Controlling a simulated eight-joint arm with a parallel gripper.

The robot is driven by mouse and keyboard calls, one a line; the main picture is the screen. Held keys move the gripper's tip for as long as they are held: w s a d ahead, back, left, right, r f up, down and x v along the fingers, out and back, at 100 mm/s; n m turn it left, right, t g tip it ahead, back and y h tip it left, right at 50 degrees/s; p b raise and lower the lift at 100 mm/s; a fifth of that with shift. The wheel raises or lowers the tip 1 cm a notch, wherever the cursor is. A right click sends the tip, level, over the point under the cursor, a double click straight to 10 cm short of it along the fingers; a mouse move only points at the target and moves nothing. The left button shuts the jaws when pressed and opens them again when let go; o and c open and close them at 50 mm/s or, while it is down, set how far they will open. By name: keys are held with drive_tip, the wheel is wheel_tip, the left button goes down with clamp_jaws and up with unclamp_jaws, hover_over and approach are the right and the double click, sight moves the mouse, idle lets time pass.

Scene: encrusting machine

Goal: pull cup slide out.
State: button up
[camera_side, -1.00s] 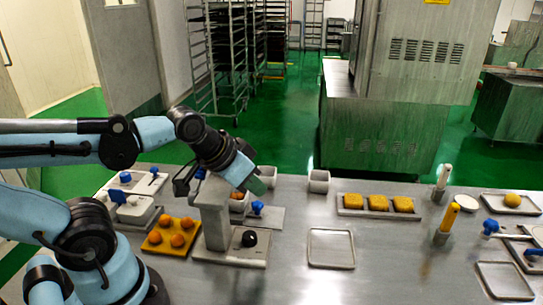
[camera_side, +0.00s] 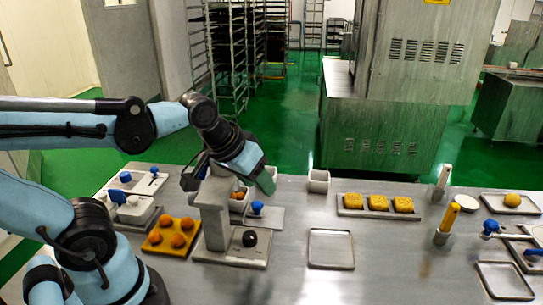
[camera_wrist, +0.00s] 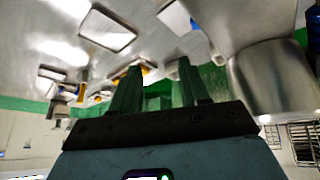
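A small plate with a blue knob (camera_side: 257,207), which looks like the cup slide, sits behind the grey upright machine (camera_side: 213,215). My gripper (camera_side: 264,181) is above and beside the knob, behind the top of the upright, apart from the knob as far as I can tell. In the wrist view its two green fingers (camera_wrist: 157,80) stand apart with nothing visibly held between them. A large grey metal body (camera_wrist: 275,80) is close to their right.
A yellow tray of orange balls (camera_side: 170,236) lies left of the machine. A white unit with blue knobs (camera_side: 130,205) is farther left. Bare table lies between.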

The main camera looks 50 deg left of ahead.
drive_tip(key=shift+o, duration=0.7)
drive_tip(key=w+n+g, duration=0.1)
drive_tip(key=n, duration=0.2)
drive_tip(key=w+a+r+n+g+y, duration=0.1)
drive_tip(key=n, duration=0.3)
drive_tip(key=w+n+g, duration=0.2)
drive_tip(key=n, duration=0.2)
drive_tip(key=shift+w+a+r, duration=0.1)
drive_tip(key=shift+a+r, duration=0.05)
drive_tip(key=shift+a, duration=0.2)
drive_tip(key=n+g+y, duration=0.2)
drive_tip(key=n+g, duration=0.3)
drive_tip(key=n, duration=0.8)
approach(258, 203)
drive_tip(key=x, duration=0.8)
clamp_jaws()
